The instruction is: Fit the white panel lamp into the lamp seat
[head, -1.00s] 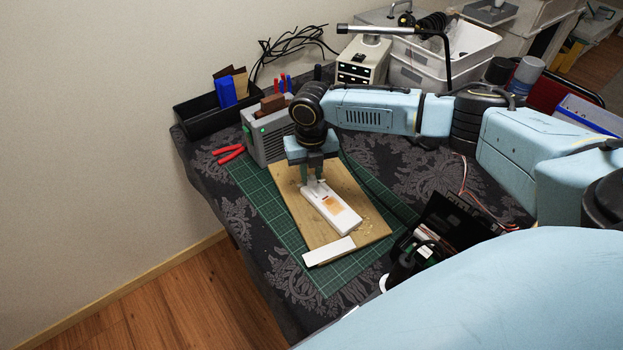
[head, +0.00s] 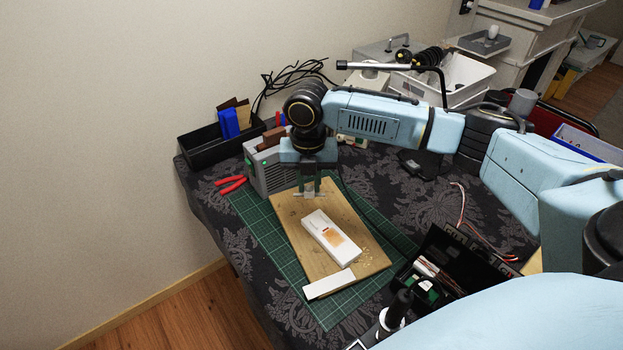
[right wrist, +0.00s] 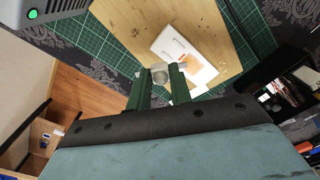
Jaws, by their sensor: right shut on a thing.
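My right gripper (head: 309,193) hangs over the far end of the wooden board, pointing down. In the right wrist view its green fingers (right wrist: 160,82) are shut on a small whitish piece (right wrist: 160,70), which looks like the white panel lamp. A white block (head: 331,237) with an orange-brown patch lies on the board, nearer than the gripper and apart from it. It also shows in the right wrist view (right wrist: 184,55), just beyond the fingertips. A slot shows in its top; I cannot tell whether this is the lamp seat. My left gripper is out of view.
The wooden board (head: 289,214) lies on a green cutting mat (head: 268,238). A small white bar (head: 329,284) lies at its near edge. A grey box (head: 268,172) and red pliers (head: 232,184) stand or lie left of the gripper. A black open case (head: 455,262) is at right.

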